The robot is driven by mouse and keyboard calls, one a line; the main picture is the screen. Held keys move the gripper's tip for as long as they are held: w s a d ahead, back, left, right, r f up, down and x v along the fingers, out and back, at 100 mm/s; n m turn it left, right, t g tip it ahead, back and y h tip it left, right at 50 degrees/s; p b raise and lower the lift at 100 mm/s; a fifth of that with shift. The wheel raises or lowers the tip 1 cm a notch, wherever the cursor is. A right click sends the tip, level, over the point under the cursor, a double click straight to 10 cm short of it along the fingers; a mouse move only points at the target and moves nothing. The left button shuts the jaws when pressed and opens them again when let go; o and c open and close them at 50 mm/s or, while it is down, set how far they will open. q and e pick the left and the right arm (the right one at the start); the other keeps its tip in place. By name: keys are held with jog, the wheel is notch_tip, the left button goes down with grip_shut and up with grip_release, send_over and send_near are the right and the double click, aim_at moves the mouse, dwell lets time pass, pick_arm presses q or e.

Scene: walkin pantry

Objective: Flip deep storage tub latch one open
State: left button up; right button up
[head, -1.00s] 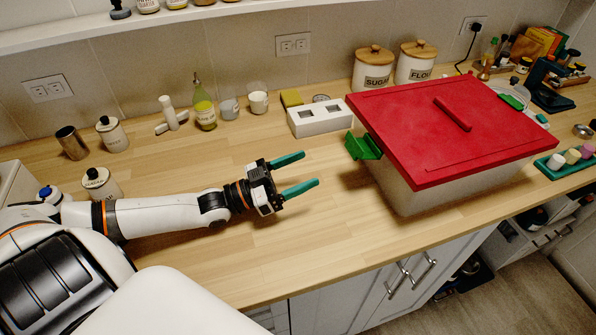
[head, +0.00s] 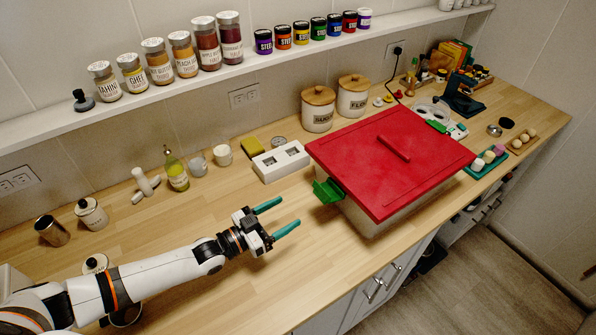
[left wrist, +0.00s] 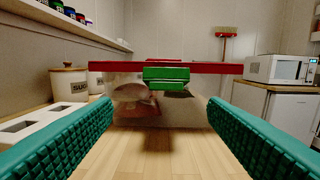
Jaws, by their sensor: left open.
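The deep storage tub (head: 364,219) has a translucent body and a red lid (head: 400,165), and stands on the wooden counter. A green latch (head: 327,191) sticks out from the tub's left side, just below the lid edge. In the left wrist view the latch (left wrist: 166,77) is straight ahead, centred between the fingers. A second green piece (head: 437,126) shows at the lid's far right edge. My left gripper (head: 277,217) is open and empty, its teal fingers pointing at the latch with a gap between. My right gripper is not in view.
A white block with square openings (head: 281,162) stands behind the latch, near the sugar canister (head: 318,109). Bottles and small jars line the counter's back. The counter (head: 200,225) around my left gripper is clear; its front edge is close.

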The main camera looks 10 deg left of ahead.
aim_at(319, 197)
pick_arm(q)
jog(key=b+x, duration=0.1)
jog(key=x, duration=0.3)
jog(key=b+x, duration=0.1)
jog(key=x, duration=0.3)
jog(key=b+x, duration=0.2)
jog(key=x, duration=0.2)
jog(key=shift+s+d, duration=0.2)
jog(key=shift+d, duration=0.2)
jog(key=shift+w+d, duration=0.25)
jog(key=shift+d, duration=0.05)
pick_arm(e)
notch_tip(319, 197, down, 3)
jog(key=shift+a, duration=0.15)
